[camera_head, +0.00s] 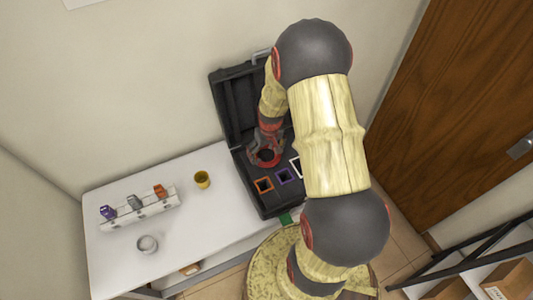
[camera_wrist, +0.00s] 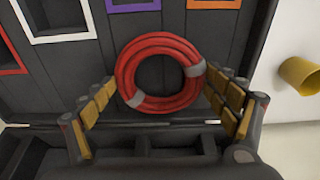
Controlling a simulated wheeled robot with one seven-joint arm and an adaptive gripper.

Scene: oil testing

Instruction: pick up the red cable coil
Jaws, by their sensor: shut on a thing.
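The red cable coil (camera_wrist: 160,103) is a ring with two grey bands, in the middle of the wrist view. My gripper (camera_wrist: 161,82) has a padded finger on each side of it and is shut on it. In the head view my gripper (camera_head: 265,150) is over the open black case (camera_head: 228,110), with the red coil (camera_head: 264,163) at its fingertips. The coil is partly hidden by my gripper there. I cannot tell whether it rests on the case or hangs just above it.
Orange (camera_head: 264,192), purple and white square frames lie in the case. The case's raised lid stands behind my gripper.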

